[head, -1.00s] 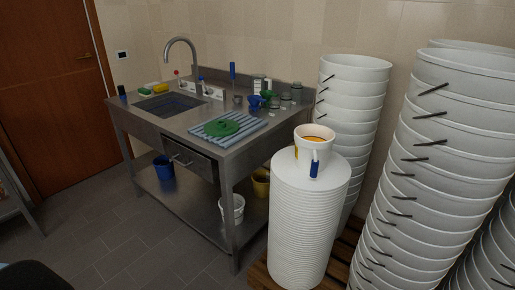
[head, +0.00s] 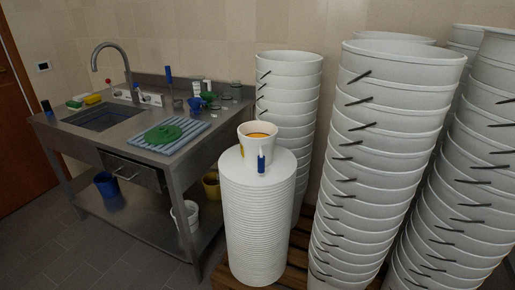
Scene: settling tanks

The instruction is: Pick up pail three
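No label reading "three" can be made out, so I cannot tell which pail is pail three. A small white pail (head: 257,146) with orange inside and a blue-handled tool at its front stands upright on a tall stack of white lids (head: 254,215). On the sink table's lower shelf are a blue pail (head: 106,184), a white pail (head: 190,215) and a yellow pail (head: 211,186), the last partly hidden by the table. Neither of my grippers is in view.
Tall stacks of white buckets (head: 375,150) crowd the right, on a wooden pallet (head: 297,255). The tiled floor (head: 60,235) at front left is clear.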

